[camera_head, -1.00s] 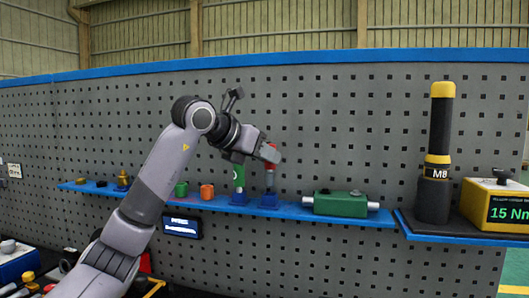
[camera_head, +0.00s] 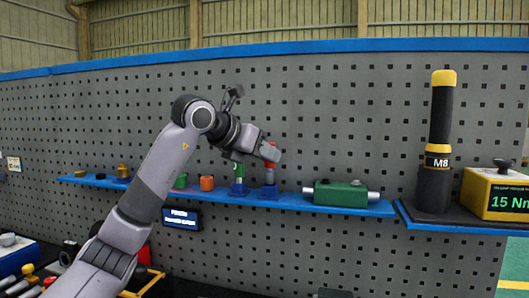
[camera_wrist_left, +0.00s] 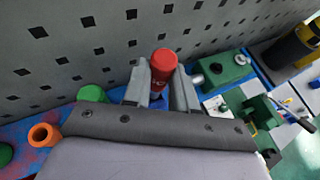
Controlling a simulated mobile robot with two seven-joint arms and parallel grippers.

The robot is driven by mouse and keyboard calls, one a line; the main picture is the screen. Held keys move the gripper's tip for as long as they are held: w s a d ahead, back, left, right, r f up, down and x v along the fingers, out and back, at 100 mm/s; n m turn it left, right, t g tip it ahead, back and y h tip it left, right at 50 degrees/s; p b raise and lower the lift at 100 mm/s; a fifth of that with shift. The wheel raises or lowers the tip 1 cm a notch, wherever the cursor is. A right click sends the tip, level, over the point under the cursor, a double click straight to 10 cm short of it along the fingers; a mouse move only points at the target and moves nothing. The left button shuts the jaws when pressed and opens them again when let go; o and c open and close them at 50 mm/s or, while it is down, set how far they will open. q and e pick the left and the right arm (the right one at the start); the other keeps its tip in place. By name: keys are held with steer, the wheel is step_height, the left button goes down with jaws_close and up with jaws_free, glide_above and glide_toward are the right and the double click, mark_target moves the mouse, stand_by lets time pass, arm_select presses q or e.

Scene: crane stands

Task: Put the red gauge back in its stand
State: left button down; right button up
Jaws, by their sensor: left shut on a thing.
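The red gauge (camera_head: 271,165) has a red top and a grey lower part. It stands upright with its lower end at a blue stand (camera_head: 269,193) on the shelf; whether it is fully seated cannot be told. My left gripper (camera_head: 270,152) is shut on the gauge near its top. In the left wrist view the round red top (camera_wrist_left: 163,61) shows between the two fingers, and part of the blue stand shows below it. My right gripper is not in view.
A green gauge (camera_head: 239,171) in a blue stand is just left of the gripper. A green block (camera_head: 341,194) lies to the right. The pegboard (camera_head: 350,110) is close behind.

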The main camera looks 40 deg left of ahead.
mark_target(266, 164)
arm_select(q)
steer(key=shift+f+b, duration=0.9)
steer(key=shift+f, duration=0.35)
steer(key=c, duration=0.8)
jaws_free()
steer(key=shift+v, duration=2.55)
steer(key=shift+v, duration=3.55)
steer(key=shift+d, duration=0.1)
